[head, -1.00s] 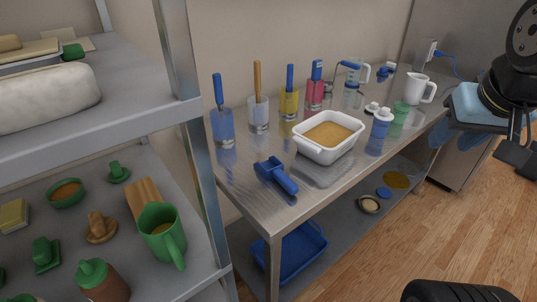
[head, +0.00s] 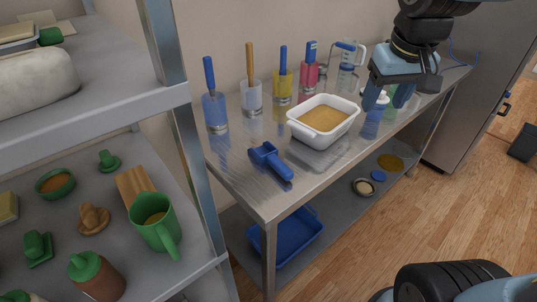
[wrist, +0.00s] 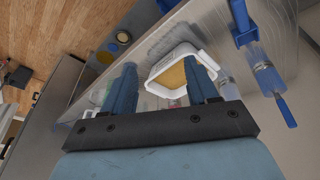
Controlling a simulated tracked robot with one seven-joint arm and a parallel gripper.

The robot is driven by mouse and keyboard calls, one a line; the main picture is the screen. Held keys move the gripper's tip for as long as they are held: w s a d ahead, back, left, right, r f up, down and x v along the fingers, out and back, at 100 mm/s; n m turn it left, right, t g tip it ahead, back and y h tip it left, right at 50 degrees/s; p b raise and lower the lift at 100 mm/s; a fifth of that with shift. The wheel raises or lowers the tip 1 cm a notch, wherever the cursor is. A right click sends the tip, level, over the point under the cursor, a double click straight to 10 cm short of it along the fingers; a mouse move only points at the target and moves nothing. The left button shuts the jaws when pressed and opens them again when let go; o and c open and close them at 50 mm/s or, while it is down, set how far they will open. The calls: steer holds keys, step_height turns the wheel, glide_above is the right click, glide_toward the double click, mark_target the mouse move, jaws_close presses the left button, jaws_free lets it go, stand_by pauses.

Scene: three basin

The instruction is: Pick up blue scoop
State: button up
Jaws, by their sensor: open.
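The blue scoop (head: 270,162) lies on the steel table (head: 230,185) near its front left corner, with its handle pointing toward the front right. In the wrist view the blue scoop (wrist: 242,24) appears at the top, right of the fingers and partly cut off. My gripper (head: 388,97) is open and empty, above the right part of the table and well right of the scoop. In the wrist view my gripper (wrist: 160,68) has its two blue fingers apart, with nothing between them but the background.
A white basin (head: 323,122) of tan contents stands right of the scoop. Several glasses with handled tools, including a blue one (head: 214,108), line the wall. A metal shelf (head: 185,150) with a green mug (head: 157,225) stands at left. A blue bin (head: 290,240) sits below the table.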

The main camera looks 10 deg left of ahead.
steer(key=w+a+f+n+g, duration=0.2)
steer(key=w+a+f+n, duration=0.15)
steer(key=a, duration=0.75)
steer(key=n+g, duration=0.1)
steer(key=n, duration=0.1)
glide_above(277, 161)
step_height(277, 161, down, 6)
step_height(277, 161, down, 13)
steer(key=shift+f, duration=0.15)
jaws_close()
